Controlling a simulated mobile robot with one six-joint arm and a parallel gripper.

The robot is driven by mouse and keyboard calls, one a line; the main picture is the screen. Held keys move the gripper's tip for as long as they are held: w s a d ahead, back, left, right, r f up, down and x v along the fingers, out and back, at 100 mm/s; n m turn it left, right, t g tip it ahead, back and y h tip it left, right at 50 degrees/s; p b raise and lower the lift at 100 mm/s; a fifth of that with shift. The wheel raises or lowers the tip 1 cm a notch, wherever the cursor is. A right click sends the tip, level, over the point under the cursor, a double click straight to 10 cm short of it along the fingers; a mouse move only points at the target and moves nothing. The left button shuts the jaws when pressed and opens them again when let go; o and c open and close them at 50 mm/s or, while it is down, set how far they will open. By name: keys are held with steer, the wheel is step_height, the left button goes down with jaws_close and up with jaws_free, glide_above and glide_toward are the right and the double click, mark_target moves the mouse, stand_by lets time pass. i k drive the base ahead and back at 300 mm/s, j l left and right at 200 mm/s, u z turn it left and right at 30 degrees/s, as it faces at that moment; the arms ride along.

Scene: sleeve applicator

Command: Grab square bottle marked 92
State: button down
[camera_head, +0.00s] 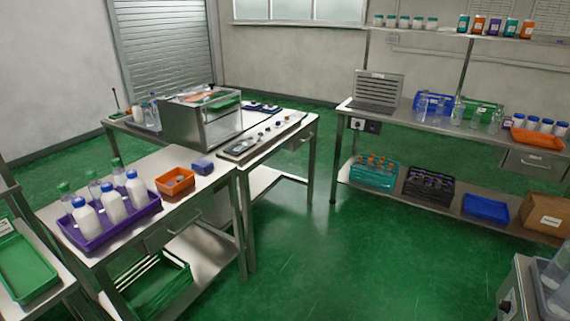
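My gripper is not in view. Several bottles show, but no number 92 can be read and I cannot tell which one is square. White bottles with blue caps (113,203) stand in a purple tray (112,234) on the left bench. Clear bottles with green caps (118,175) stand behind them. Clear bottles (457,112) stand on the right-hand bench. Small coloured containers (478,25) and white jars with green lids (404,22) line the upper shelf. A clear bottle (562,262) is cut off at the right edge.
A boxy machine (203,119) stands on the middle bench. Crates (373,174) and a cardboard box (543,214) fill the right bench's lower shelf. The green floor (330,265) between the benches is clear.

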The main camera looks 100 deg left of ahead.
mark_target(137, 188)
steer(key=u, duration=4.25)
steer(key=i+l+u, duration=0.35)
steer(key=i, duration=0.5)
steer(key=i+l+u, duration=0.3)
steer(key=i+l, duration=0.2)
steer(key=i, duration=0.3)
steer(key=i+l+u, duration=0.35)
steer(key=i+l, duration=0.35)
